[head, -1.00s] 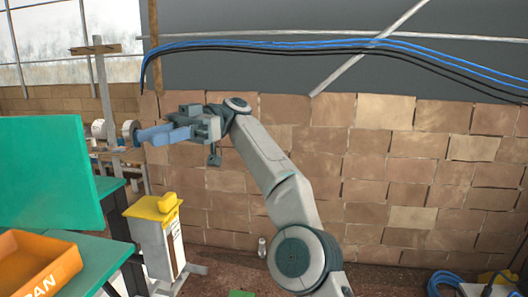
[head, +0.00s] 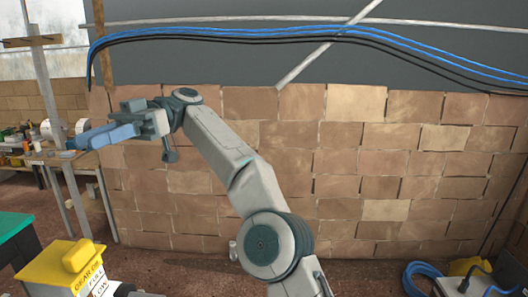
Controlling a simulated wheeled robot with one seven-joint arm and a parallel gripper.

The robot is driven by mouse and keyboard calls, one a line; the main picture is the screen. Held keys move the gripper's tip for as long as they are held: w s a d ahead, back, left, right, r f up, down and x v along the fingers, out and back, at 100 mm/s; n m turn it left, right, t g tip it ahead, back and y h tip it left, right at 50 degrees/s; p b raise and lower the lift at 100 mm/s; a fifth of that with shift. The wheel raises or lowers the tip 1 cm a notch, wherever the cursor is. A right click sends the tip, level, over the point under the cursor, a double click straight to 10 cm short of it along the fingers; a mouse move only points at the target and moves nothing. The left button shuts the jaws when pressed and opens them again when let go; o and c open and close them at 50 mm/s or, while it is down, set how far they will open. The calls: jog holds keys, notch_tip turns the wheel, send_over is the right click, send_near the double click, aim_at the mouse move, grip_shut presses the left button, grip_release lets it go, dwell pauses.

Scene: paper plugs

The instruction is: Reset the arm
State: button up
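My arm reaches up from the bottom centre of the head view and bends to the left. My gripper (head: 80,141) is at the left, with blue fingers pointing left, in front of the brick wall and the work area behind. The fingers overlap from this side, so I cannot tell whether they are apart. No held object shows at the fingertips.
A yellow-topped box (head: 62,263) stands at the lower left beside a green-topped table (head: 14,226). A cluttered bench (head: 60,158) is behind my gripper. The brick wall (head: 368,165) spans the back. Blue hose (head: 418,276) lies at the lower right. Some floor is clear.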

jog(key=s+f+m+t+b, duration=0.1)
jog(key=s+f+m+t, duration=0.2)
jog(key=f+m+t, duration=0.6)
jog(key=w+d+f+m+t+h+b, duration=0.1)
jog(key=w+d+f+m+t+h, duration=0.1)
jog(key=d+f+m+t, duration=0.5)
jog(key=s+d+f+m+t+h, duration=0.1)
jog(key=s+d+f+m+h, duration=0.1)
jog(key=d+f, duration=0.4)
jog(key=s+d+f+m+t+h+b, duration=0.1)
jog(key=s+d+f+m, duration=0.4)
jog(key=d, duration=1.2)
jog(key=s+d+f+m+t+h, duration=0.1)
jog(key=s+d+f+m+h, duration=0.2)
jog(key=d+f+m, duration=0.3)
jog(key=s+d+f, duration=0.1)
jog(key=d+f, duration=0.1)
jog(key=d, duration=0.3)
jog(key=shift+d+f+m+b, duration=0.3)
jog(key=shift+d+f+b, duration=0.05)
jog(key=shift+b, duration=0.05)
jog(key=shift+s, duration=0.1)
